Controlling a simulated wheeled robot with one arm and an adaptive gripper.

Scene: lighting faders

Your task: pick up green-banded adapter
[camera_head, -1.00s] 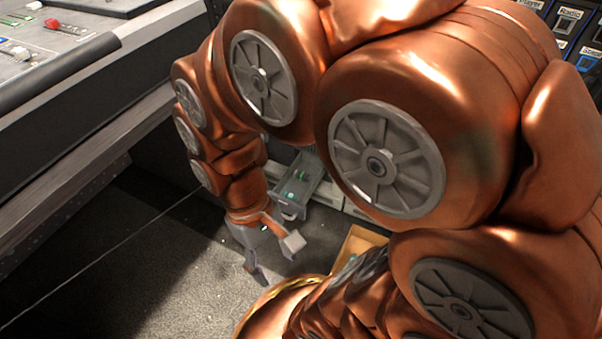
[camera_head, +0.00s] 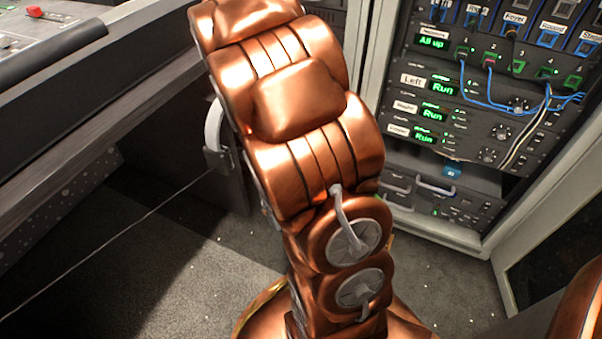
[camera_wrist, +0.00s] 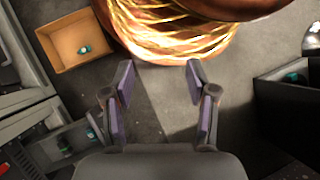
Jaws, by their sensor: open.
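My gripper (camera_wrist: 160,76) is open and empty in the wrist view, over grey floor. It is hidden in the head view. A small dark piece with a green-teal band (camera_wrist: 85,48) lies in an open tan box (camera_wrist: 72,62) at the upper left of the wrist view, apart from my fingers. Other small pieces with green-teal parts lie in a grey open drawer (camera_wrist: 42,157) at the lower left and in a black bin (camera_wrist: 281,99) at the right. The pieces are too small to tell which is the green-banded adapter.
In the head view, a rack (camera_head: 468,108) of lit units with blue cables stands at the right. A console desk (camera_head: 92,95) runs along the left. A thin line crosses the floor. Bare carpet (camera_head: 150,270) shows below the desk.

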